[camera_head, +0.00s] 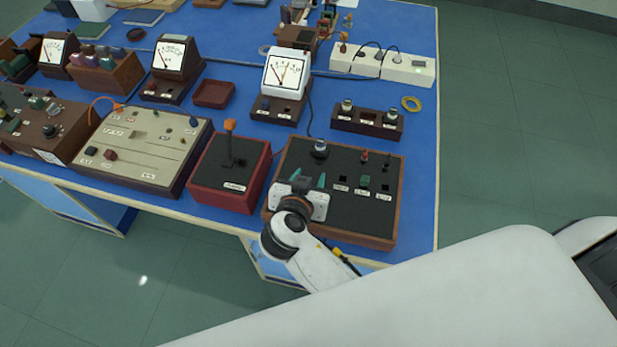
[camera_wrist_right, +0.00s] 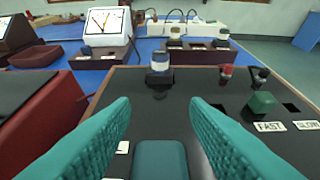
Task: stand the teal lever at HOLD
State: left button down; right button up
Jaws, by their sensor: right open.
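My right gripper (camera_head: 309,181) is over the left part of the black panel (camera_head: 345,215) in its wooden frame. Its two teal fingers (camera_wrist_right: 160,125) are open. A teal block with a rounded top shows between them at the bottom of the wrist view; it looks like the teal lever (camera_wrist_right: 160,160), cut off by the frame edge. I cannot tell whether the fingers touch it. White labels lie left of it, too hidden to read. In the head view my gripper hides the lever. A green block (camera_head: 365,181) stands behind the label FAST (camera_wrist_right: 270,126), with SLOW (camera_wrist_right: 305,125) beside it.
A silver-topped knob (camera_head: 320,149) stands at the panel's back, with a red knob (camera_head: 364,157) and a black one (camera_head: 387,160) to its right. A red box with an orange-tipped lever (camera_head: 230,125) is close on the left. A white meter (camera_head: 286,75) stands behind.

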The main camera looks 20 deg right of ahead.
jog(key=p+v, duration=0.4)
jog(key=v, duration=0.8)
jog(key=shift+s+f, duration=0.1)
